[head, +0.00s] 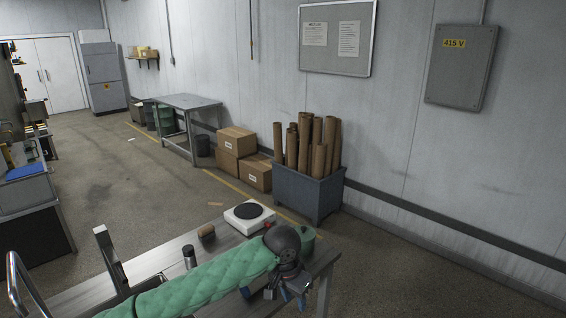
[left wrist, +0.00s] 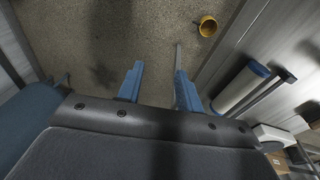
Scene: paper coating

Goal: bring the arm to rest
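My left arm, in a green quilted sleeve, reaches across the workbench (head: 160,262) from the lower left in the head view. My left gripper (head: 286,297) is at the bench's right end, pointing down, with its blue fingers partly hidden by the dark wrist. In the left wrist view the two blue fingers of the left gripper (left wrist: 159,72) stand apart. Only floor shows between them, and they hold nothing. My right gripper is in neither view.
A white hot plate (head: 247,215), a brown block (head: 206,232) and a small dark jar (head: 189,257) stand on the bench. A grey bin (head: 309,195) of cardboard tubes stands beyond. The left wrist view shows a yellow container (left wrist: 208,27) and a white roll (left wrist: 238,90).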

